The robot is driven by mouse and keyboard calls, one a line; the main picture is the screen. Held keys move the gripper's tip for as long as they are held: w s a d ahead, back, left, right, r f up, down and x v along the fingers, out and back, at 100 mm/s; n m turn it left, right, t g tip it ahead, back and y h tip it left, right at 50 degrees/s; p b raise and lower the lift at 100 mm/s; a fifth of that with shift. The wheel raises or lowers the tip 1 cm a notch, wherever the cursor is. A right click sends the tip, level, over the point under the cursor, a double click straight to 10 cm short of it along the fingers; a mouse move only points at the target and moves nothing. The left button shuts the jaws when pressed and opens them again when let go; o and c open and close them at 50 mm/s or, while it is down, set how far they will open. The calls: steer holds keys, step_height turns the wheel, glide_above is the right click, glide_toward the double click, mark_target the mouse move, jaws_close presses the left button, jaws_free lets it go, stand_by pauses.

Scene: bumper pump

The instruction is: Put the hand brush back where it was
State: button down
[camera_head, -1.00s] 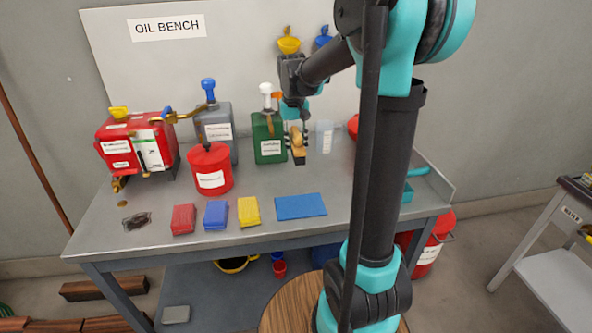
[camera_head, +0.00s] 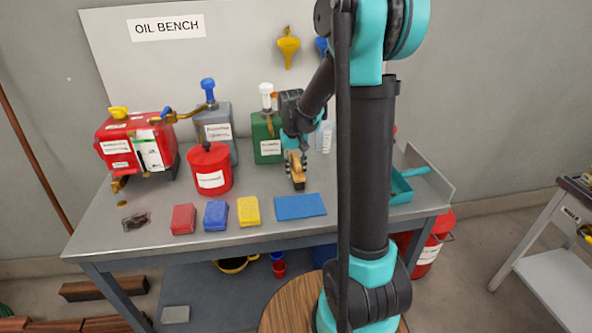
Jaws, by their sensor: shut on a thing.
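The hand brush (camera_head: 298,176) has a tan wooden body and a dark lower side. My gripper (camera_head: 295,163) is shut on it from above, pointing down. The brush is over the metal bench top (camera_head: 262,183), just behind the blue cloth (camera_head: 300,206). I cannot tell whether it touches the bench or hangs slightly above it. A teal dustpan (camera_head: 401,190) lies at the right end of the bench, partly hidden by my arm.
Behind the brush stand a green can (camera_head: 266,138) and a clear measuring jug (camera_head: 325,138). A red round can (camera_head: 210,168) and a red box-shaped can (camera_head: 136,146) stand left. Red, blue and yellow cloths (camera_head: 248,211) lie along the front edge.

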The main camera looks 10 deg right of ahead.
steer(key=c, duration=1.1)
jaws_free()
steer(key=shift+f, duration=0.1)
steer(key=r, duration=1.2)
steer(key=shift+a+r, duration=0.15)
steer(key=shift+a, duration=0.15)
